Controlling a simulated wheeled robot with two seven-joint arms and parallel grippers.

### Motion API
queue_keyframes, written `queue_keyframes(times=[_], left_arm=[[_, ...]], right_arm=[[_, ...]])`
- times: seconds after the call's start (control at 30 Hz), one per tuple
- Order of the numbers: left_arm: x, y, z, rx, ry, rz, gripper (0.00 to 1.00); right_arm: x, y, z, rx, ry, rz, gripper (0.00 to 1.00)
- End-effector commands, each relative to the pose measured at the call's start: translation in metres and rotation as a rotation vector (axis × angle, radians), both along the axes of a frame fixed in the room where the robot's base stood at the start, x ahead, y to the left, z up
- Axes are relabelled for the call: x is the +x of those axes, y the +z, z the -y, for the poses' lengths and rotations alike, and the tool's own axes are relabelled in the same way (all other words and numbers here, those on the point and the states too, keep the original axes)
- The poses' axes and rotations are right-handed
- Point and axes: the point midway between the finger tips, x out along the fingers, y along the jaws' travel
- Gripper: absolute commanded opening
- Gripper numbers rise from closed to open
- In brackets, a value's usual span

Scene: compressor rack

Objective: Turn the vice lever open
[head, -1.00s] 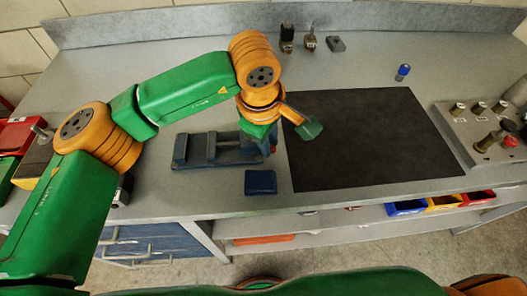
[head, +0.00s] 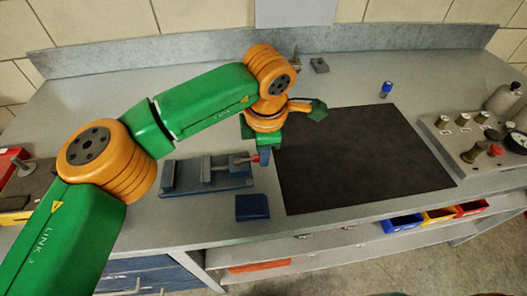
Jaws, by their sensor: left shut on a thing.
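The blue-grey vice (head: 212,183) lies on the bench left of the black mat, its jaws apart. Its screw runs to the right, with a small red part (head: 255,159) at the lever end. My left gripper (head: 264,156) points down at that right end, shut on the vice lever. The lever is mostly hidden by the fingers and wrist. My right gripper is not in view.
A dark blue block (head: 252,207) lies just in front of the vice. The black mat (head: 360,160) is bare. A blue-capped item (head: 386,89) stands behind it. A control panel (head: 460,135) is at the right. Coloured bins (head: 440,215) sit below the bench.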

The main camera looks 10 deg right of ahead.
Motion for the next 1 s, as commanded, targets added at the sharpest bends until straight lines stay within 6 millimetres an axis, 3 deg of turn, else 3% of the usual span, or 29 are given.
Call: queue_keyframes(times=[0.5,0.53,0.63,0.9,1.0], left_arm=[[0.0015,0.0004,-0.0003,0.001,0.02,0.002,0.0],[0.0015,0.0004,-0.0003,0.001,0.02,0.002,0.23],[0.0014,0.0003,-0.0003,0.0,0.019,0.002,0.5],[0.001,0.0002,-0.0001,0.0,0.018,0.0,0.51],[0.0,0.0085,0.0001,-0.001,0.018,0.003,0.51]], right_arm=[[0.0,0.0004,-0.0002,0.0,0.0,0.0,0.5],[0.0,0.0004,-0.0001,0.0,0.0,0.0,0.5],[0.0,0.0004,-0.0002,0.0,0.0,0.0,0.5],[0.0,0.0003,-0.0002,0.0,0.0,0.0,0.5],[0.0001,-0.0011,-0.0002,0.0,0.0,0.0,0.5]])
